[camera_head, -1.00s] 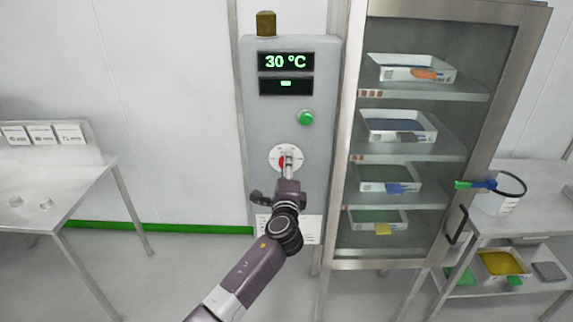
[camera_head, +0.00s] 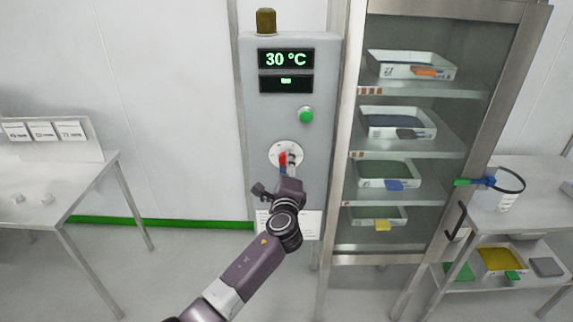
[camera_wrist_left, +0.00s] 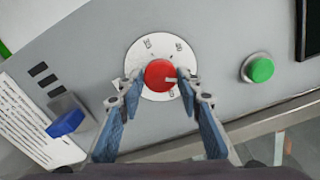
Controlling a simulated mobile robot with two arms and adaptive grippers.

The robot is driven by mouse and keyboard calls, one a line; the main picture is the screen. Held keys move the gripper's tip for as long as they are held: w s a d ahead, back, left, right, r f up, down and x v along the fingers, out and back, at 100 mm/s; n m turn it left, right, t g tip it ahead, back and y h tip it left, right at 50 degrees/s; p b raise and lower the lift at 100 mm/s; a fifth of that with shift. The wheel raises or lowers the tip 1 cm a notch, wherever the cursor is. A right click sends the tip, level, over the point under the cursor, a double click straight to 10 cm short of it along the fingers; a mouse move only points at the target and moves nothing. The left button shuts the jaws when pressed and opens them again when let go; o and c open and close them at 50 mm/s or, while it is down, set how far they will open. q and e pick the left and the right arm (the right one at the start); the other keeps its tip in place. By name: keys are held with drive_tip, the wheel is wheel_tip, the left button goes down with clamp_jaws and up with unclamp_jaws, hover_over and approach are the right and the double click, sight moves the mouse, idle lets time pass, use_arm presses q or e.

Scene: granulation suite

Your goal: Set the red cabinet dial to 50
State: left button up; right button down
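The red dial (camera_head: 283,158) sits on a round white scale plate on the front of the grey control cabinet (camera_head: 262,125). The cabinet's upper display (camera_head: 285,60) reads 30 °C. My left gripper (camera_head: 288,165) is at the dial. In the left wrist view, the red dial (camera_wrist_left: 160,75) lies between the two fingertips of my left gripper (camera_wrist_left: 160,82), one on each side. The fingers look open around it; whether either touches it I cannot tell. The scale marks are too small to read. My right gripper is not in view.
A green button (camera_head: 306,115) is above right of the dial; a blue part (camera_wrist_left: 65,123) shows left of it in the wrist view. A glass-front cabinet (camera_head: 345,100) with trays stands close on the right. A steel table (camera_head: 75,190) is at left.

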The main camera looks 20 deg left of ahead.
use_arm(q)
drive_tip(key=o, duration=0.3)
drive_tip(key=shift+o, duration=0.2)
drive_tip(key=v, duration=1.2)
